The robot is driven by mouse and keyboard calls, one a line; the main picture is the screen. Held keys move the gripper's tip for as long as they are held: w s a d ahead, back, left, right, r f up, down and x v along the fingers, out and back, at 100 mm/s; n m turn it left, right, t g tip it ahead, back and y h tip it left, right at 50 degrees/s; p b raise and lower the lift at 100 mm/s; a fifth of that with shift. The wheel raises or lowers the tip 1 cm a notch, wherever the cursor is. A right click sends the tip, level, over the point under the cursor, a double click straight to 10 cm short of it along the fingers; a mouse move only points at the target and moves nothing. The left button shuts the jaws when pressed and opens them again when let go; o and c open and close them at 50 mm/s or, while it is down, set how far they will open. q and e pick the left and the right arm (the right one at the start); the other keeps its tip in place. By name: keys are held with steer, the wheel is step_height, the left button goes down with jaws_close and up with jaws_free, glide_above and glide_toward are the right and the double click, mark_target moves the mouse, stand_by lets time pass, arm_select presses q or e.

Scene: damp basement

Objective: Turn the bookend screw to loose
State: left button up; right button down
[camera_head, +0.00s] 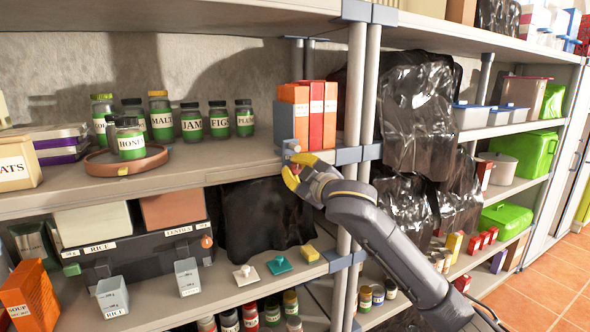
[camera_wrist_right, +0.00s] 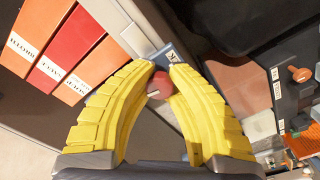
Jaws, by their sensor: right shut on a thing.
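The grey bookend (camera_head: 284,122) stands at the front edge of the upper shelf, against the left side of a few orange and red boxes. Its metal part also shows in the right wrist view (camera_wrist_right: 140,38). The screw has a round red knob (camera_wrist_right: 158,84) with a pale mark, seen between the yellow fingers in the wrist view. My right gripper (camera_head: 293,172) reaches up from the lower right to just below the bookend, and its fingertips are closed in on the knob. The fingers hide part of the knob. My left gripper is not in view.
The orange and red boxes (camera_head: 316,108) stand close beside the bookend. A grey shelf post (camera_head: 355,95) rises just right of my right gripper, with black plastic sheeting (camera_head: 418,110) beyond it. Labelled jars (camera_head: 191,122) and a brown round tray (camera_head: 95,166) stand left on the same shelf.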

steer(key=shift+f, duration=0.45)
steer(key=c, duration=1.8)
jaws_free()
steer(key=o, duration=0.7)
steer(key=shift+r, duration=0.2)
steer(key=shift+c, duration=0.2)
steer(key=shift+r, duration=0.1)
steer(key=v, duration=1.2)
